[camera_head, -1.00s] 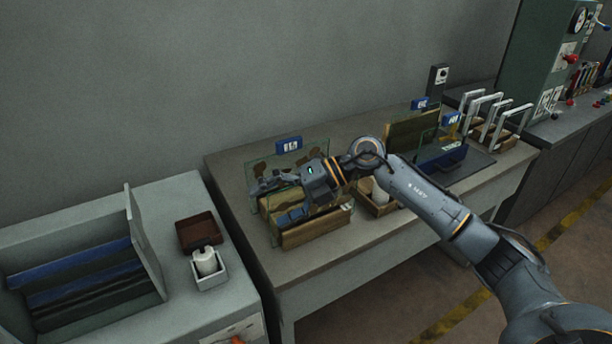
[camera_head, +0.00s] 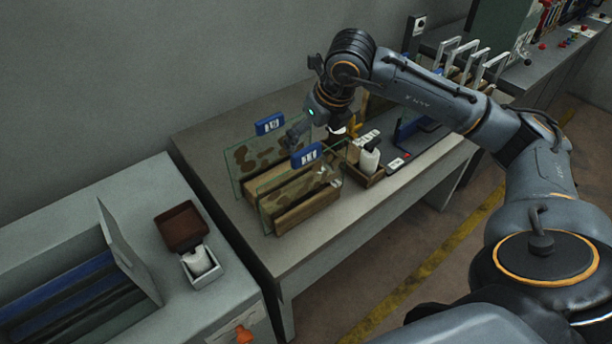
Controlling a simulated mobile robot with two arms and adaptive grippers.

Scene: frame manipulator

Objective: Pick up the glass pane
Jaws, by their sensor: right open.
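Two upright glass panes with brown stains stand in wooden holders on the workbench: a rear pane (camera_head: 243,160) with a blue tag (camera_head: 270,124) and a front pane (camera_head: 270,204) with a blue tag (camera_head: 306,156). My right gripper (camera_head: 303,134) is open and points down, just above and behind the front pane's tag, near the right end of the rear pane. Its fingers are small and partly hidden by the wrist, and I cannot tell whether they touch glass. My left gripper is out of view.
A small wooden tray (camera_head: 372,178) with a white bottle (camera_head: 369,160) stands right of the panes. White upright frames (camera_head: 470,62) stand farther right. At the left, a grey cabinet top holds a brown box (camera_head: 183,228) and a white container (camera_head: 200,266).

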